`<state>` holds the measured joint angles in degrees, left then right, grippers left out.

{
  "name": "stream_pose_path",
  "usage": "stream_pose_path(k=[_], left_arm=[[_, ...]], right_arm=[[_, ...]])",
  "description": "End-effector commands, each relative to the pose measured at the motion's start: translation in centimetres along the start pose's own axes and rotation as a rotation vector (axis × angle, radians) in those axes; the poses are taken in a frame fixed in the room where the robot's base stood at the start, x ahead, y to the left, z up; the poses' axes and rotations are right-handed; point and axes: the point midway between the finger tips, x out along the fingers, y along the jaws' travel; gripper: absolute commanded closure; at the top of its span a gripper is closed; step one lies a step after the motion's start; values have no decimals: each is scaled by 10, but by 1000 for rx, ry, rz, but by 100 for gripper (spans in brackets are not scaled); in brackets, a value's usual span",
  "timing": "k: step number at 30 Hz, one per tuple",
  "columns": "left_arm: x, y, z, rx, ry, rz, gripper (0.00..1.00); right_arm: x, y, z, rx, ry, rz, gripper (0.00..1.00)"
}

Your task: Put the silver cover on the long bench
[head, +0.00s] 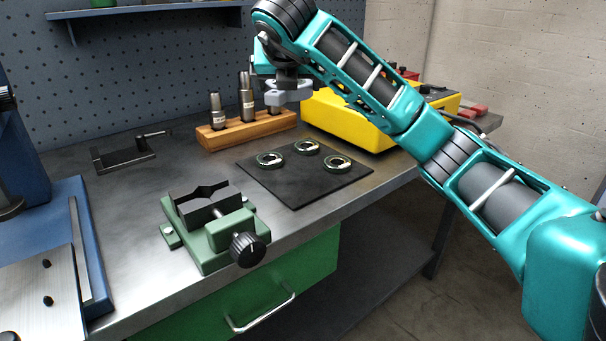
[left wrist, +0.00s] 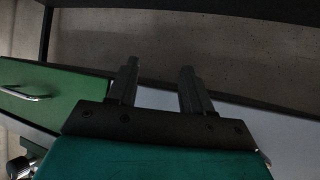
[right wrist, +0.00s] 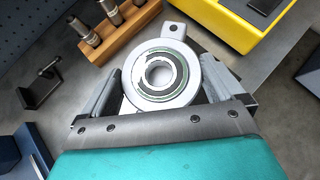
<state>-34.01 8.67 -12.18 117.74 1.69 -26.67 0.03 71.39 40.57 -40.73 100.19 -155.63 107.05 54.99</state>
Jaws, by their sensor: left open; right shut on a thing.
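The silver cover (right wrist: 176,34), a round light-grey part with a holed tab, is between the fingers of my right gripper (right wrist: 160,82). A ring with a dark green band and open centre shows inside it. In the head view the cover (head: 290,93) is held above the back of the long bench (head: 125,226), near the wooden block; its underside is hidden. My right gripper (head: 286,82) is shut on it. My left gripper (left wrist: 158,72) is open and empty, low beside the bench's green drawer (left wrist: 62,96); it is not in the head view.
A wooden block (head: 246,133) with upright dark tools and a yellow case (head: 350,120) stand at the back. A black mat (head: 300,190) carries three rings. A green vise (head: 213,228) is at the front, and a small black stand (head: 124,156) at left. Bare bench lies left of the vise.

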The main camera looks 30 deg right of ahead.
Motion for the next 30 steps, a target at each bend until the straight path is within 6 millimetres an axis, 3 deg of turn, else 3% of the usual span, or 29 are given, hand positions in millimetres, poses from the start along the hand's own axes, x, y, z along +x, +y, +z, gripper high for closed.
stream_pose_path(k=[6, 10, 24, 30], left_arm=[[4, 0, 0, 2, 10, 3, 50], [6, 0, 1, 1, 12, 4, 50], [18, 1, 24, -1, 3, 5, 50], [20, 1, 29, -2, -1, 5, 50]], right_arm=[[-6, -17, 21, 73, -6, -90, 55], [-2, -20, 17, 84, -3, -109, 55], [65, -21, -72, 81, -2, -110, 55], [84, -20, -96, 83, -4, -107, 55]])
